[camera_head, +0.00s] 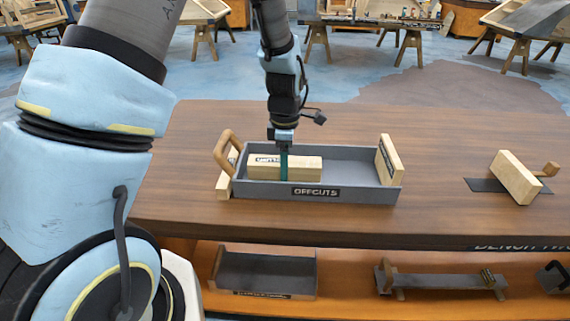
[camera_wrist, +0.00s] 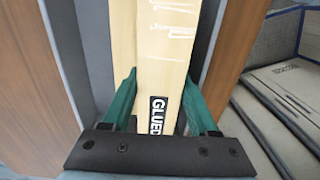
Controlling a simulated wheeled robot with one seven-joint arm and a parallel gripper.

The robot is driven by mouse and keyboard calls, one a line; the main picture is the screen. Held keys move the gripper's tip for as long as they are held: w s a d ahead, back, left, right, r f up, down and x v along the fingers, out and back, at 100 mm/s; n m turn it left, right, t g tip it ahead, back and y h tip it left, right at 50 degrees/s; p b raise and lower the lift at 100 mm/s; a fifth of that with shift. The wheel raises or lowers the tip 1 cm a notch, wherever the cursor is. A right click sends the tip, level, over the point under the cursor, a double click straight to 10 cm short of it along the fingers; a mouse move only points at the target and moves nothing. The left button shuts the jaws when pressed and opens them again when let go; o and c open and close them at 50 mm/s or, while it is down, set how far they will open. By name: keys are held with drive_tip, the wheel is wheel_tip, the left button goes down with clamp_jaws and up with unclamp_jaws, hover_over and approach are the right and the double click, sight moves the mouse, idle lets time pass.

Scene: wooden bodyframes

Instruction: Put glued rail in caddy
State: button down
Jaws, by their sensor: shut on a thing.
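The glued rail (camera_head: 300,168) is a pale wooden block inside the left part of a grey caddy (camera_head: 344,189) labelled "OFFCUTS". My gripper (camera_head: 283,166) comes down from above and is shut across the rail near its middle. In the wrist view the green fingers of my gripper (camera_wrist: 157,100) press on both sides of the rail (camera_wrist: 164,62), whose label reads "GLUED". The rail lies roughly along the caddy's length. Whether its underside rests on the caddy floor is hidden.
The caddy has wooden end boards, with a curved handle (camera_head: 226,147) at the left. A wooden block with a handle (camera_head: 514,178) stands on a dark mat at the bench's right. The bench top (camera_head: 440,150) between is clear. A shelf below holds another tray (camera_head: 265,274).

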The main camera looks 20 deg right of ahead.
drive_tip(key=shift+f, duration=0.45)
drive_tip(key=shift+f, duration=0.1)
drive_tip(key=shift+c, duration=2.2)
unclamp_jaws()
wheel_tip(320, 180, up, 13)
drive_tip(key=b, duration=0.2)
drive_tip(key=s+a+f+m, duration=0.1)
drive_tip(key=a+m, duration=0.6)
drive_tip(key=a, duration=0.7)
drive_tip(key=s+a+m+t, duration=0.1)
drive_tip(key=a+m, duration=0.6)
drive_tip(key=a, duration=0.8)
drive_tip(key=shift+s+f+t, duration=0.3)
drive_tip(key=shift+s+f, duration=0.1)
drive_tip(key=shift+s, duration=0.35)
